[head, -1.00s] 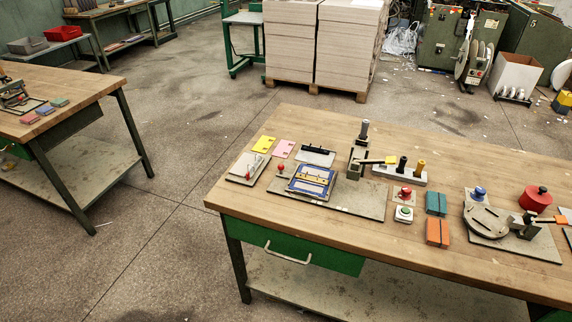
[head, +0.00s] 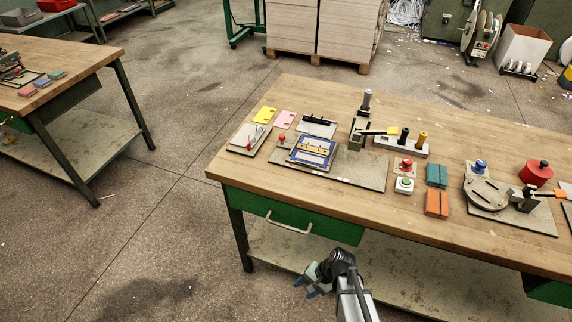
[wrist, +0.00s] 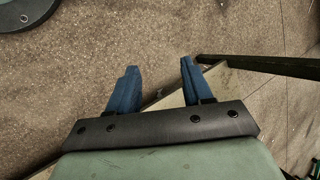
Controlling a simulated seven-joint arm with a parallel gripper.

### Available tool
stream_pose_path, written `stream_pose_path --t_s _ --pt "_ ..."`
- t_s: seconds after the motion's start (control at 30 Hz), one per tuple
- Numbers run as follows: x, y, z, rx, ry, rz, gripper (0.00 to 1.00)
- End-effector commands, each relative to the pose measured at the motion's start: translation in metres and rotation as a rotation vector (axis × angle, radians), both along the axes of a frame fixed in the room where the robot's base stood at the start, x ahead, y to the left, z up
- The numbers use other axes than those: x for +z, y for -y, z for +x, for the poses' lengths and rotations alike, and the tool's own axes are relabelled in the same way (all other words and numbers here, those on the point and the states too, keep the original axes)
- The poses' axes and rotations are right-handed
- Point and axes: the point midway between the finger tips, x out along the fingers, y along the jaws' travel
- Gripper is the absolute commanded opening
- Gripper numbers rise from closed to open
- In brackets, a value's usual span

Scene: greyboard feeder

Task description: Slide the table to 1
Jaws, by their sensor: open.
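The small sliding table (head: 312,151), blue-edged with yellow and pale parts on top, sits on a grey base plate (head: 362,172) on the wooden workbench. A red ball knob (head: 282,138) stands at its left. I cannot read any position numbers here. My gripper (head: 306,286) is in front of the bench, below the tabletop and well apart from the sliding table. In the wrist view its two blue fingers (wrist: 159,78) are spread and empty, above the floor. The sliding table is not in the wrist view.
On the bench, an upright post with a yellow-tipped lever (head: 359,132) stands right of the sliding table. Red and green buttons (head: 404,185), orange and teal blocks (head: 437,203) and a round grey fixture (head: 485,194) lie farther right. A green drawer (head: 290,216) hangs under the front edge.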

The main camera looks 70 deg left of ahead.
Motion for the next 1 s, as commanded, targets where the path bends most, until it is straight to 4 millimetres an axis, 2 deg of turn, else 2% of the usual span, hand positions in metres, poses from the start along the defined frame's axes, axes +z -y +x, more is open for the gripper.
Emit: stream_pose_path --t_s 0.03,0.1,0.37,0.53,0.7,1.0 --pt "0.005 -0.017 -0.017 0.022 -0.007 0.013 0.50" --pt "0.014 -0.035 -0.038 0.042 -0.019 0.029 0.50" --pt "0.049 -0.097 -0.123 0.129 -0.059 0.077 0.50" --pt "0.087 -0.147 -0.177 0.207 -0.053 0.094 0.50" --pt "0.131 -0.192 -0.197 0.269 0.007 0.086 0.50" --pt "0.218 -0.260 -0.197 0.324 0.172 0.054 0.50"
